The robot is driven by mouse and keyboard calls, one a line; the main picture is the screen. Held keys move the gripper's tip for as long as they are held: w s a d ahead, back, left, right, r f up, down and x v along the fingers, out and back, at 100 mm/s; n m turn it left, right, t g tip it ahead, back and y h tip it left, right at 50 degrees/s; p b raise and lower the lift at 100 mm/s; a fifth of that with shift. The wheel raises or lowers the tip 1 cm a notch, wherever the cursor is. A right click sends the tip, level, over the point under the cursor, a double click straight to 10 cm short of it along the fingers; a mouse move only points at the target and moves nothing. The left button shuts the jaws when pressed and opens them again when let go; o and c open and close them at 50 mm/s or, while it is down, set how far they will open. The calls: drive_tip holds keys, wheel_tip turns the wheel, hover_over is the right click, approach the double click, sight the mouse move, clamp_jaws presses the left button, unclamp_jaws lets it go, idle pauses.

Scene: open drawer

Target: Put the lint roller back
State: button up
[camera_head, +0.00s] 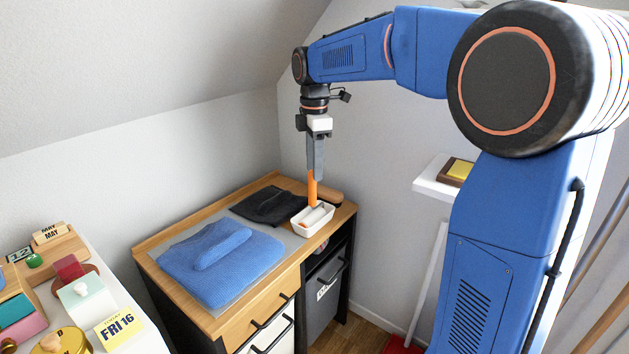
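The lint roller (312,188) shows as an upright orange handle directly below my gripper (315,172). My gripper points straight down, and its fingers look shut on the top of the handle. The handle's lower end is over or in a small white tray (301,229) at the right end of the wooden-topped cabinet. A pale, rounded piece lies at the tray; I cannot tell whether it is the roller's head or a separate thing. The tray wall hides part of it.
A folded blue knit garment (220,262) lies on a grey mat (281,233). A folded black cloth (268,207) is left of the tray. The cabinet (263,308) has handled drawers in front. A cluttered white table (128,347) is at lower left; a white shelf (431,178) is at right.

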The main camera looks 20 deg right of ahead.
wheel_tip(320, 180, up, 5)
drive_tip(key=shift+r, duration=0.15)
drive_tip(key=s+d+f+m+t, duration=0.15)
drive_tip(key=s+m, duration=0.35)
drive_tip(key=s, duration=0.5)
drive_tip(key=s+d+f+m+t, duration=0.1)
drive_tip(key=s+d+f+m, duration=0.3)
drive_tip(key=s, duration=0.6)
drive_tip(key=s+d+f+m+t, duration=0.1)
drive_tip(key=s+f+m+t, duration=0.1)
drive_tip(key=s+f+m, duration=0.7)
drive_tip(key=s+f, duration=0.1)
drive_tip(key=s, duration=0.3)
drive_tip(key=shift+s+f, duration=0.15)
drive_tip(key=shift+s, duration=0.05)
